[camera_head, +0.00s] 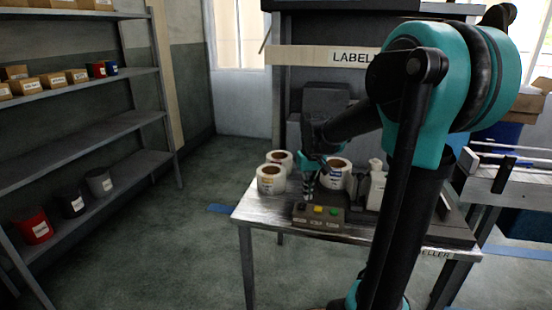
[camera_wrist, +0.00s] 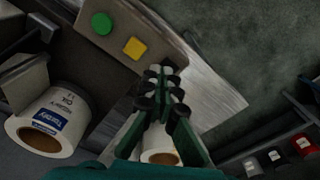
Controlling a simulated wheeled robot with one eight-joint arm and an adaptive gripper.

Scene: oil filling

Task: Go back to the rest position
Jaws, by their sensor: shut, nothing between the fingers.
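My gripper (camera_head: 309,195) is at the end of my teal and black arm, above the labeller table and close to a button box (camera_head: 318,222). In the wrist view, the dark green fingers of my gripper (camera_wrist: 161,75) are together and empty. Their tips overlap the edge of the button box (camera_wrist: 120,62), which carries a green and a yellow button. I cannot tell whether the tips touch the box. Part of my arm hides the right side of the table in the head view.
White label rolls (camera_head: 271,184) stand on the metal table (camera_head: 262,213) around my gripper. One roll (camera_wrist: 54,128) is large in the wrist view. A shelf rack (camera_head: 90,134) with cans and boxes stands at left. Open floor (camera_head: 185,255) lies between rack and table.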

